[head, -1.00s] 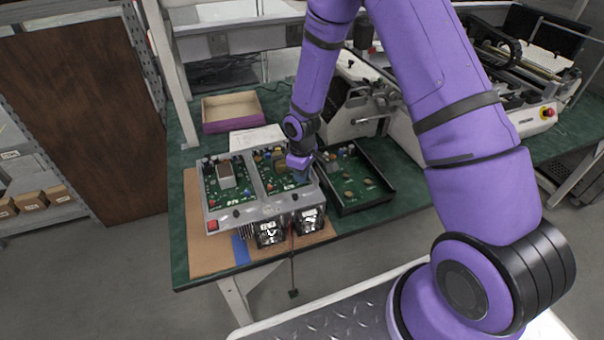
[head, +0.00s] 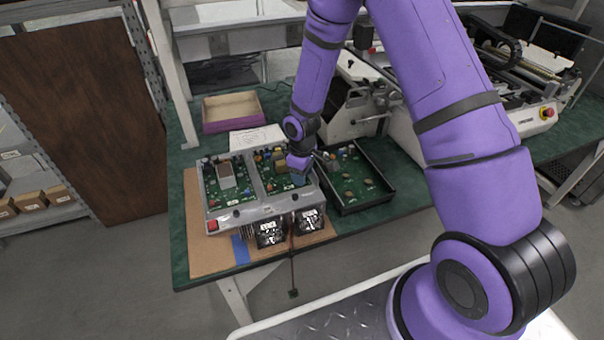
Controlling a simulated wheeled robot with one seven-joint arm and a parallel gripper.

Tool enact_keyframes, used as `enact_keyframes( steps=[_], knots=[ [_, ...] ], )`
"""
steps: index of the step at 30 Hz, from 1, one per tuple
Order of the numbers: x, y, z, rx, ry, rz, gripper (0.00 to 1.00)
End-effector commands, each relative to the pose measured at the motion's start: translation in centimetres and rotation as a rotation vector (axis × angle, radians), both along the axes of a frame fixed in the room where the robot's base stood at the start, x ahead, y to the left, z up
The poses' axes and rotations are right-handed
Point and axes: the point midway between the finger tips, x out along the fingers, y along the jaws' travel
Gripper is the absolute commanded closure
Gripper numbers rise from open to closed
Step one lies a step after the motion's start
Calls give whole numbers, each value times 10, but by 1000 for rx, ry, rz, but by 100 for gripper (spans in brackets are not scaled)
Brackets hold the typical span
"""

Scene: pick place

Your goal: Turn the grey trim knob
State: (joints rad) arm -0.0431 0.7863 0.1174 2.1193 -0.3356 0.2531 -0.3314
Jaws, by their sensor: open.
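A grey metal chassis (head: 244,211) with green circuit boards (head: 231,200) stands on a brown mat on the bench. My gripper (head: 298,177) is over the right board of the chassis, pointing down, close to the board's right edge. Its fingertips are small and partly hidden; it is open, with nothing seen between the fingers.
A black tray (head: 383,196) with a green board lies right of the chassis. An open box (head: 231,112) and white paper (head: 256,138) are behind. A white machine (head: 536,122) stands at the back right. Green bench top (head: 183,155) is bare at the left.

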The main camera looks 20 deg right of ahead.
Motion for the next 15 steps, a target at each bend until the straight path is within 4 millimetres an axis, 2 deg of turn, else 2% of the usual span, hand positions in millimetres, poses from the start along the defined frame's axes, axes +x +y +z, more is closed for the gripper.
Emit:
enact_keyframes(
  steps=[5,15],
  knots=[
    [1,0,10,1,-2,-1,58],
    [1,0,69,1,-5,-1,58]
  ],
)
